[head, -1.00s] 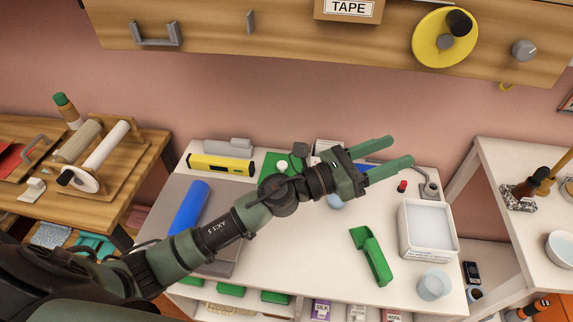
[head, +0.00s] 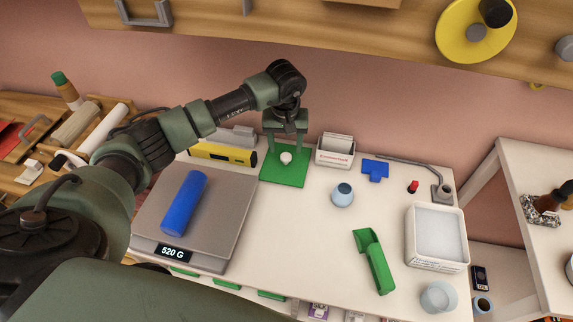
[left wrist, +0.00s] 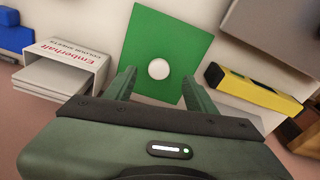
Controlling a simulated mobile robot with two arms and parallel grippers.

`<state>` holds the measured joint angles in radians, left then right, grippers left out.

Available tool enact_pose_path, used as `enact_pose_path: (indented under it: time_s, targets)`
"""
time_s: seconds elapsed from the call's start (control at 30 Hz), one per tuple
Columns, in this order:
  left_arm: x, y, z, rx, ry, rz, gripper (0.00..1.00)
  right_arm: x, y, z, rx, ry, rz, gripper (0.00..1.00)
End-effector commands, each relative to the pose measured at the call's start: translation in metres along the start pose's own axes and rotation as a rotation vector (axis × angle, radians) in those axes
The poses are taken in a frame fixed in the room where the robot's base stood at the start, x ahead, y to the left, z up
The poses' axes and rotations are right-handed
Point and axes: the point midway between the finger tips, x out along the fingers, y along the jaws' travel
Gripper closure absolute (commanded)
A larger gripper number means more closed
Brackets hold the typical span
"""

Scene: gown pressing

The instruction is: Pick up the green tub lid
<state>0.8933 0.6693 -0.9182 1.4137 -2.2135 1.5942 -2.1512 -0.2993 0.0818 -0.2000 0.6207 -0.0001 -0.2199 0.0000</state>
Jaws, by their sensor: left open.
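The green tub lid (head: 283,176) is a flat green square with a round white knob (head: 286,158) at its middle. It lies on the white table, behind and right of the scale. My left gripper (head: 286,129) is open and empty at the lid's far side, pointing down. In the left wrist view, the lid (left wrist: 150,35) lies beyond the open fingers (left wrist: 157,80), with the knob between their lines. I cannot tell how high the fingertips are above the lid. My right gripper is not in view.
The scale (head: 226,215) carries a blue cylinder (head: 185,203). A yellow level (head: 222,153) lies left of the lid and a white card box (head: 335,152) stands close on its right. The table's front middle is clear.

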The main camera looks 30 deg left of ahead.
Motion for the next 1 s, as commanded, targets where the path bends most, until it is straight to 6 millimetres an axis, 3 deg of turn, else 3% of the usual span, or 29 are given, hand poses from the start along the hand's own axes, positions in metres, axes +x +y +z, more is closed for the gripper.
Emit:
enact_pose_path:
  time_s: [0.4,0.63,0.67,0.8,0.87,1.0]
  targets:
    - [0.055,0.001,-0.003,-0.001,-0.001,0.004,0.44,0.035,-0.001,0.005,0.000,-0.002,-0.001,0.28]
    - [0.054,0.001,-0.004,-0.001,0.000,0.004,0.44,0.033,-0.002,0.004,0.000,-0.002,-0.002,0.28]
    - [0.054,0.001,-0.004,-0.001,0.000,0.004,0.47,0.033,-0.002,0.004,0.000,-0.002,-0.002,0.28]
    - [0.053,0.001,-0.004,-0.001,0.000,0.004,0.86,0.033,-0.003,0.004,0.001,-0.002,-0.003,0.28]
    - [0.053,0.001,-0.004,-0.001,0.000,0.004,1.00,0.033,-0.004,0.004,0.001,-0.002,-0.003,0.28]
    - [0.053,0.001,-0.004,-0.001,0.000,0.004,1.00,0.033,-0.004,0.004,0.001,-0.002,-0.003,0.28]
